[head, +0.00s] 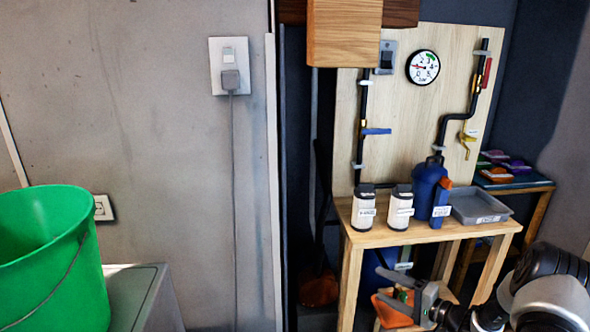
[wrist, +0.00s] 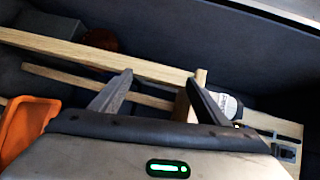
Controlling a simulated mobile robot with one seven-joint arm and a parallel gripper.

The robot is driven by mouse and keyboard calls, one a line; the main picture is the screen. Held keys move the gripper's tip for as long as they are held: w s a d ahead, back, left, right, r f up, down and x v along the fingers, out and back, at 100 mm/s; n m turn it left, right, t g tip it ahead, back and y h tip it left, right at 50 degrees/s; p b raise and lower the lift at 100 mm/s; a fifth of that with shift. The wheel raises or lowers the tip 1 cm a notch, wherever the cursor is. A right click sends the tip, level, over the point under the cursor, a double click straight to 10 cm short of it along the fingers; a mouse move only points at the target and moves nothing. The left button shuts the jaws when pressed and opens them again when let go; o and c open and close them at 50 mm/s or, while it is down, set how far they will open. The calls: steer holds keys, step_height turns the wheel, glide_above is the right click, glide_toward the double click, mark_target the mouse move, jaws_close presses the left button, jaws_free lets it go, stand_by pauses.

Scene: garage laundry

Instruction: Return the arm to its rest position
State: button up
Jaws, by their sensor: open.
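My gripper (head: 405,296) is at the lower right of the head view, in front of the lower part of a small wooden table (head: 436,236). Its two fingers are spread apart with nothing between them. My arm comes in from the lower right corner. In the wrist view my gripper (wrist: 158,82) is also open and empty, with wooden bars of a frame behind the fingers.
Two white bottles (head: 363,210), a blue container (head: 428,190) and a grey tray (head: 478,207) stand on the table. An orange bin (wrist: 26,125) lies left of my gripper in the wrist view. A green bucket (head: 52,262) stands far left.

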steer(key=s+a+r+n+g, duration=0.4)
steer(key=a+r+n+g, duration=0.15)
steer(key=a+r, duration=0.6)
steer(key=s+a+r+n+g+h, duration=0.1)
steer(key=s+a+r+g+h, duration=0.1)
steer(key=s+a+r, duration=0.35)
steer(key=s+a+r+n+g+h, duration=0.2)
steer(key=s+r+h, duration=0.1)
steer(key=s+r, duration=0.5)
steer(key=s+d+r+t+h, duration=0.2)
steer(key=s+d+r+h, duration=0.1)
steer(key=s, duration=0.6)
steer(key=s+d+r+t+h, duration=0.1)
steer(key=s+d+r+h, duration=0.15)
steer(key=s, duration=0.65)
step_height(320, 180, up, 26)
steer(key=p, duration=2.6)
steer(key=shift+w+d, duration=0.15)
steer(key=shift+r+h, duration=0.1)
steer(key=shift+h, duration=0.15)
